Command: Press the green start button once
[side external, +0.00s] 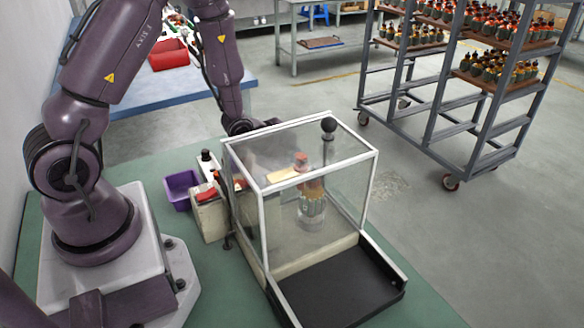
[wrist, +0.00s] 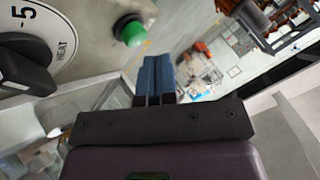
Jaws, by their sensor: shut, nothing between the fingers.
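The green start button (wrist: 130,33) shows in the wrist view as a domed cap in a dark collar on a beige panel (wrist: 88,50). My gripper (wrist: 158,62) has its blue fingers together with nothing between them. In the picture its tips lie just below and right of the button, and a gap of panel and background shows between them. I cannot tell the depth of that gap. In the side view my wrist (side external: 240,126) is behind the clear-walled box (side external: 262,225); the fingers and the button cannot be made out there.
A dial marked HEAT (wrist: 40,35) with a black knob is left of the button. An armature (side external: 312,203) stands inside the box. A purple bin (side external: 182,188) sits left of it. A rack of armatures (side external: 440,90) stands behind on the right.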

